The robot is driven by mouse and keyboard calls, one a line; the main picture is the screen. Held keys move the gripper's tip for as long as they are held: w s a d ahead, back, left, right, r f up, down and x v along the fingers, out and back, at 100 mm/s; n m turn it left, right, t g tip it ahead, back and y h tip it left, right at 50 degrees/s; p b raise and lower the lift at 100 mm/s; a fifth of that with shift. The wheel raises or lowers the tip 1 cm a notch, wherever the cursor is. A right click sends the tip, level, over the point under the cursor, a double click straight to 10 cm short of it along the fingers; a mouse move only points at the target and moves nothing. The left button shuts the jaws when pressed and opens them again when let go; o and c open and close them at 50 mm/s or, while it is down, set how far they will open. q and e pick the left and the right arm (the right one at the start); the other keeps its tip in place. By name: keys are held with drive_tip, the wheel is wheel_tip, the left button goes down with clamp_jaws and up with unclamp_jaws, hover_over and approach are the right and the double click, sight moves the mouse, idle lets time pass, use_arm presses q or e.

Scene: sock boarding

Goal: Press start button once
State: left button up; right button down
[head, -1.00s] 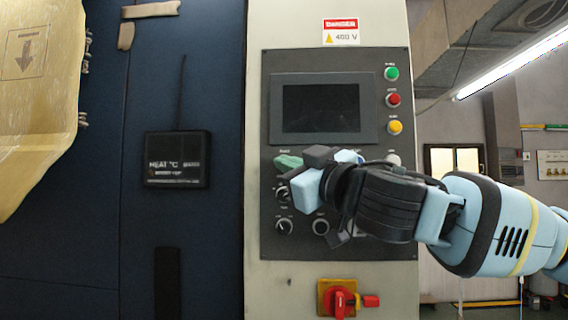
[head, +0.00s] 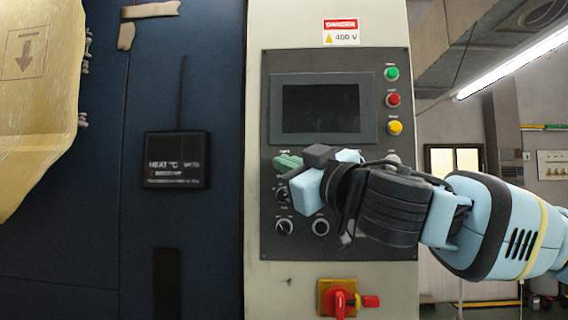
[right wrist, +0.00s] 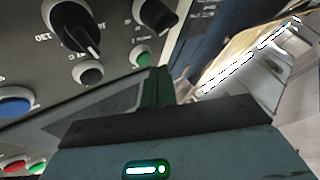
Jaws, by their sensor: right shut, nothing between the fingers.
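A green button (right wrist: 143,59) sits on the dark control panel (right wrist: 110,25) beside the black knobs in the right wrist view. It looks like the start button, but I cannot read its label. My right gripper (head: 288,163) is shut and empty in front of the panel, below the screen. Its green fingertips also show in the right wrist view (right wrist: 158,88), just below and right of the green button. I cannot tell whether they touch the panel. Another green button (head: 391,73) tops the right column. My left gripper is not in view.
A red button (head: 393,100) and a yellow button (head: 394,128) sit below the upper green one. A dark screen (head: 321,108) is above my gripper. A red rotary switch (head: 339,301) is lower. A blue button (right wrist: 15,107) is left in the wrist view.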

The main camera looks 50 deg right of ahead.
drive_tip(key=s+a, duration=0.1)
drive_tip(key=a, duration=0.1)
drive_tip(key=s+a, duration=0.2)
idle(0.6)
idle(0.8)
